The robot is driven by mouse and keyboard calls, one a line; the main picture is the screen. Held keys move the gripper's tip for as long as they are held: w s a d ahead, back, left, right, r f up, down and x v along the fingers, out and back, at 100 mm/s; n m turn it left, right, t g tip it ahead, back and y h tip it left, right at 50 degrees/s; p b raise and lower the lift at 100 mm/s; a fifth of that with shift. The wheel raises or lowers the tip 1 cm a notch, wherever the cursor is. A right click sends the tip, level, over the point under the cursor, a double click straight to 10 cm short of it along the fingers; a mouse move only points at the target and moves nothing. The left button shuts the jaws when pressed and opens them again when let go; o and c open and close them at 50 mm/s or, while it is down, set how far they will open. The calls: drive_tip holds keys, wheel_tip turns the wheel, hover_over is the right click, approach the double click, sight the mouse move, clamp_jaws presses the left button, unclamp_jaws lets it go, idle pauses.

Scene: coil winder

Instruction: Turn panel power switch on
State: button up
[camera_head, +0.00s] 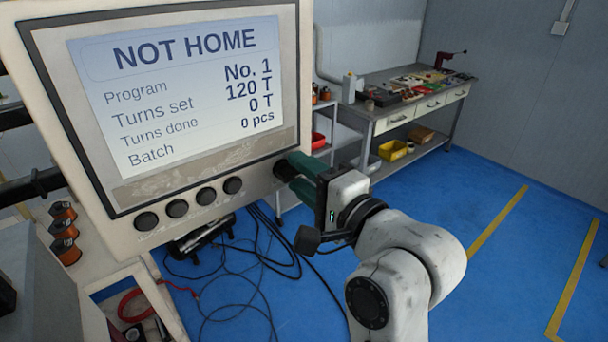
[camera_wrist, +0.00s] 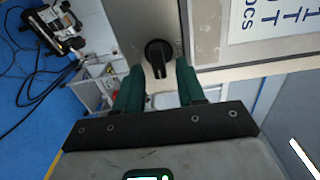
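The control panel (camera_head: 150,215) has a lit screen (camera_head: 180,90) reading "NOT HOME", Program No. 1, Turns set 120 T, Turns done 0 T and Batch 0 pcs. A black rotary switch (camera_wrist: 158,56) sits on the panel's face in the wrist view, its grip bar pointing toward my gripper. My gripper (camera_wrist: 160,68) has green fingers apart, one on each side of the switch, with small gaps seeming to show. In the head view my gripper (camera_head: 287,172) is at the panel's lower right corner and hides most of the switch.
Several round black buttons (camera_head: 190,203) line the panel below the screen. A workbench (camera_head: 395,110) with tools and drawers stands at the back. Black cables (camera_head: 245,275) lie on the blue floor. Orange spools (camera_head: 64,235) stand at the left. The floor at right is clear.

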drive_tip(key=p+v, duration=0.2)
drive_tip(key=v, duration=0.8)
drive_tip(key=shift+s+d, duration=0.25)
drive_tip(key=shift+s, duration=0.1)
drive_tip(key=shift+f, duration=0.1)
